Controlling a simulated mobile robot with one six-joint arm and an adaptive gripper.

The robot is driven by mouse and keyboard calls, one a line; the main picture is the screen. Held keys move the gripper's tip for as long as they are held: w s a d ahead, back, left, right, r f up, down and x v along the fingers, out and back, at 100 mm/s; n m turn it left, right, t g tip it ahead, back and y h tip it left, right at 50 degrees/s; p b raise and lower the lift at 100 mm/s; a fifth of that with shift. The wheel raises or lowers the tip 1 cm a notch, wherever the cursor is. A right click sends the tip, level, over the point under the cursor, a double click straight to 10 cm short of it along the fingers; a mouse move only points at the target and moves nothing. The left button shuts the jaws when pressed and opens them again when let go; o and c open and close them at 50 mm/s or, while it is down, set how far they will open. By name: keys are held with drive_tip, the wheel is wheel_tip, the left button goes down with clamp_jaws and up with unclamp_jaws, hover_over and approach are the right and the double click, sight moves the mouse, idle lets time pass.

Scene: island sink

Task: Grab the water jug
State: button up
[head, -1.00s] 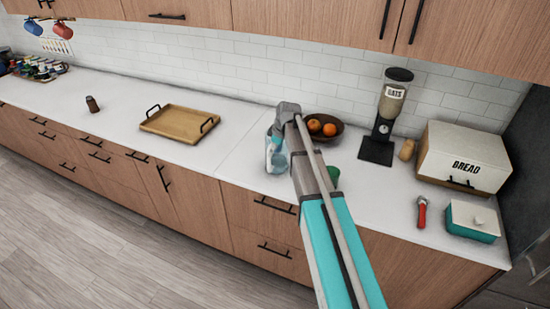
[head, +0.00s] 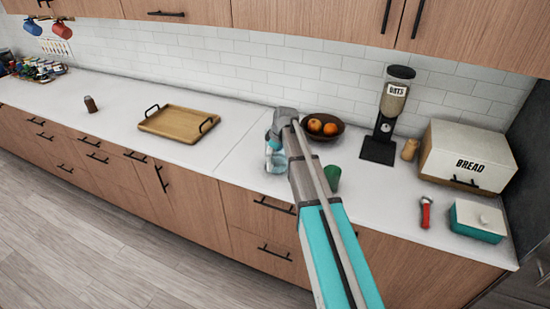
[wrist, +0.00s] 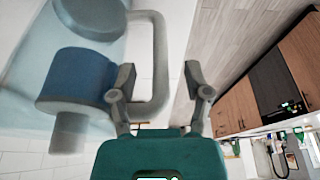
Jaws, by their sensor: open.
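The water jug (head: 276,160) is a clear bluish container on the white counter, partly hidden behind my arm in the head view. In the wrist view it is close on the left, with a clear body (wrist: 35,60), a blue part (wrist: 75,78) and a pale loop handle (wrist: 158,55). My gripper (wrist: 160,85) is open. The right side of the handle appears between the two fingers in the picture; I cannot tell whether either finger touches it. In the head view the fingers are hidden by the arm.
A green cup (head: 332,178) stands close to the right of my arm. A bowl of oranges (head: 322,127) is behind it. An oats dispenser (head: 385,125), bread box (head: 465,160) and teal container (head: 478,222) are further right. A wooden tray (head: 178,124) lies left, with clear counter around it.

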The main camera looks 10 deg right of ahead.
drive_tip(key=shift+b+x, duration=0.7)
drive_tip(key=shift+x, duration=0.3)
clamp_jaws()
